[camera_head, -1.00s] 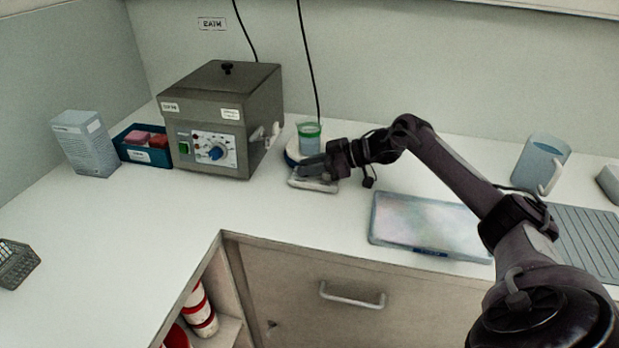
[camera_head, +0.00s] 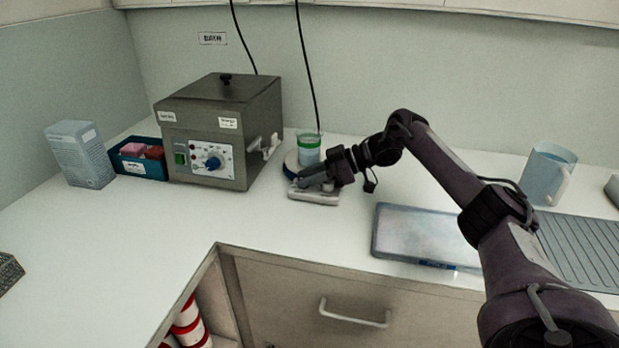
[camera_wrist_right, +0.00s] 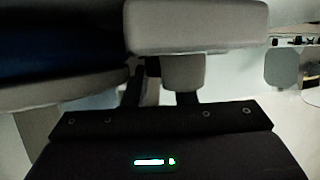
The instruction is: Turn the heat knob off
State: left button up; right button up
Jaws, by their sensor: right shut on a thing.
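A beaker (camera_head: 309,150) with a green band stands on the top. My right gripper (camera_head: 304,182) reaches in from the right, low over the front of the hotplate. In the right wrist view, its dark fingers (camera_wrist_right: 165,92) are shut at a small pale knob (camera_wrist_right: 183,72) under a pale block. The gripper hides much of the knob, and its marks cannot be read. My left gripper is not in view.
The grey box unit (camera_head: 220,115) with its blue dial stands close on the left. A flat tray-like panel (camera_head: 425,236) lies to the right, under my arm. A jug (camera_head: 547,175) stands at the far right. The counter front left of centre is clear.

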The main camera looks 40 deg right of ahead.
jog(key=o, duration=1)
jog(key=shift+r, duration=0.1)
jog(key=shift+r, duration=0.1)
